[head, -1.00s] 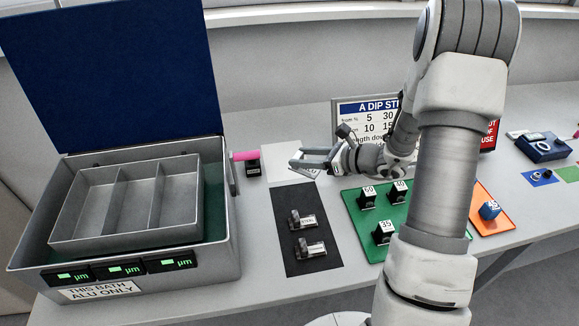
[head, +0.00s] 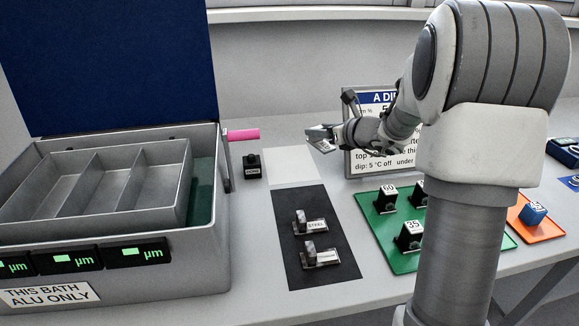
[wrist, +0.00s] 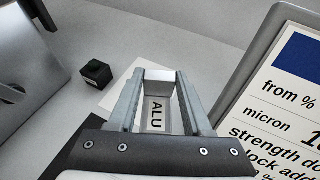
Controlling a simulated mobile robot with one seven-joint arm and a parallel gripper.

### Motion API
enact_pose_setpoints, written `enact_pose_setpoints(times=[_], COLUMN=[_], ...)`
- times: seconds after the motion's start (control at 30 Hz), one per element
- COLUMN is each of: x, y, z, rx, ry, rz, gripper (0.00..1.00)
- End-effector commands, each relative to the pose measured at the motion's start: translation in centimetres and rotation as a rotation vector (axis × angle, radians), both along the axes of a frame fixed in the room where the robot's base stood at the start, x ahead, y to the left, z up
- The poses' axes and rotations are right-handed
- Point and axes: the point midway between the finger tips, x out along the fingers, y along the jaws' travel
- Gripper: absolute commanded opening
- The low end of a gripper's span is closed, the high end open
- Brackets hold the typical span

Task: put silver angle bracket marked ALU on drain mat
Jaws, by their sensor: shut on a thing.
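My gripper (head: 320,138) is shut on the silver angle bracket marked ALU. In the wrist view the bracket (wrist: 157,112) sits between the two fingers (wrist: 155,90), its ALU label facing the camera. In the head view the gripper is raised above the table, at the back right of a flat white mat (head: 291,168), in front of the left edge of the sign. The white mat is bare, and part of it shows behind the fingers in the wrist view (wrist: 117,92). No label on this mat is readable, so I cannot tell for sure that it is the drain mat.
A black mat (head: 290,270) holds two labelled brackets. The bath (head: 215,240), marked ALU ONLY, stands left with its lid up. A small black block (head: 252,167) sits beside the white mat. A sign (head: 375,165) and green mat (head: 380,205) with black blocks are right.

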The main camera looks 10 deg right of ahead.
Motion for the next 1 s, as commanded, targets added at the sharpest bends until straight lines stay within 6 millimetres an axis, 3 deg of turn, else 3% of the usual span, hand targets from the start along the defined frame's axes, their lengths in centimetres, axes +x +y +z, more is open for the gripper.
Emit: enact_pose_setpoints(times=[0.3, 0.5, 0.67, 1.0], x=[5.4, 8.2, 8.9, 8.9], y=[4.3, 6.3, 6.7, 6.7], z=[-4.3, -6.2, -6.8, -10.7], rx=[0.001, 0.001, 0.0, 0.001], ry=[0.002, 0.0, 0.0, -0.001], rz=[0.005, 0.003, 0.001, 0.002], gripper=[0.0, 0.0, 0.0, 0.0])
